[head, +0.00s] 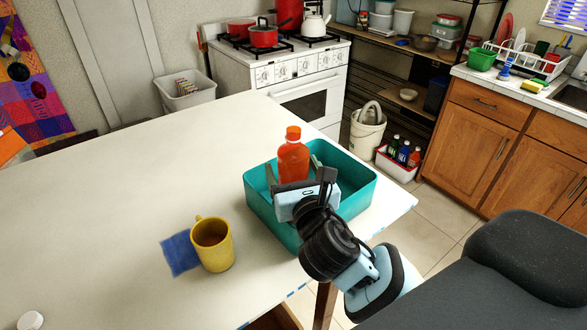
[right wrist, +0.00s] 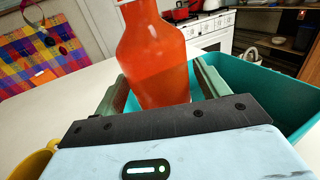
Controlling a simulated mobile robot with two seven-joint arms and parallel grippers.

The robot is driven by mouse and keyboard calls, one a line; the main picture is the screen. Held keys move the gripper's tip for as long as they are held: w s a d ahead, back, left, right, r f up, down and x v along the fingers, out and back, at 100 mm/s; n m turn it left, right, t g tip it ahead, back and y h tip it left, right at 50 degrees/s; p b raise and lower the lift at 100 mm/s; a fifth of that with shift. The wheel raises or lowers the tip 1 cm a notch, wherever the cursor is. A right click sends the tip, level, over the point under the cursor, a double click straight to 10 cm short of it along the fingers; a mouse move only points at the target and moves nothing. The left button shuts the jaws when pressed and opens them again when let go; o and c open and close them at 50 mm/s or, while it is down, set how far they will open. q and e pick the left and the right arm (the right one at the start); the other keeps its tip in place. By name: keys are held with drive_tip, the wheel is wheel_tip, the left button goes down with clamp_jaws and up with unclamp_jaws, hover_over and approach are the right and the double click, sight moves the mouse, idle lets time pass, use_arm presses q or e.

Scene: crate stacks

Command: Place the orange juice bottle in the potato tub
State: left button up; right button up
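The orange juice bottle (head: 293,160) has an orange cap and stands inside the teal tub (head: 357,195), which sits at the table's right edge. I see no potatoes in this tub, and its floor is partly hidden. My right gripper (head: 293,168) reaches over the tub's near side, with a finger on each side of the bottle. In the right wrist view the bottle (right wrist: 155,60) is between the spread fingers, with a gap at the right finger; its base is hidden by the gripper body. My left gripper is not in view.
A yellow mug (head: 213,246) stands by a blue cloth (head: 180,253) left of the tub. A white lid-like object (head: 31,320) lies at the near left. The table's far left (head: 100,190) is clear. A stove, shelf and counter stand beyond.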

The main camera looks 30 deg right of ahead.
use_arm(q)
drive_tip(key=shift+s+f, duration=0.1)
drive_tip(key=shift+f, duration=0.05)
use_arm(e)
drive_tip(key=shift+f, duration=0.4)
drive_tip(key=shift+r, duration=0.3)
drive_tip(key=shift+s+a+r, duration=0.15)
drive_tip(key=shift+s, duration=0.15)
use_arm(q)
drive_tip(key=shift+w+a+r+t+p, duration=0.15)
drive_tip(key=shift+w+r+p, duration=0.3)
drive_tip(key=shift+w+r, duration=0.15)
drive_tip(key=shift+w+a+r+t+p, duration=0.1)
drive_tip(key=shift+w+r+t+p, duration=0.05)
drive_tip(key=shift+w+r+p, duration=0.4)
use_arm(e)
drive_tip(key=v, duration=1.1)
drive_tip(key=shift+s+r, duration=0.15)
drive_tip(key=shift+r, duration=0.25)
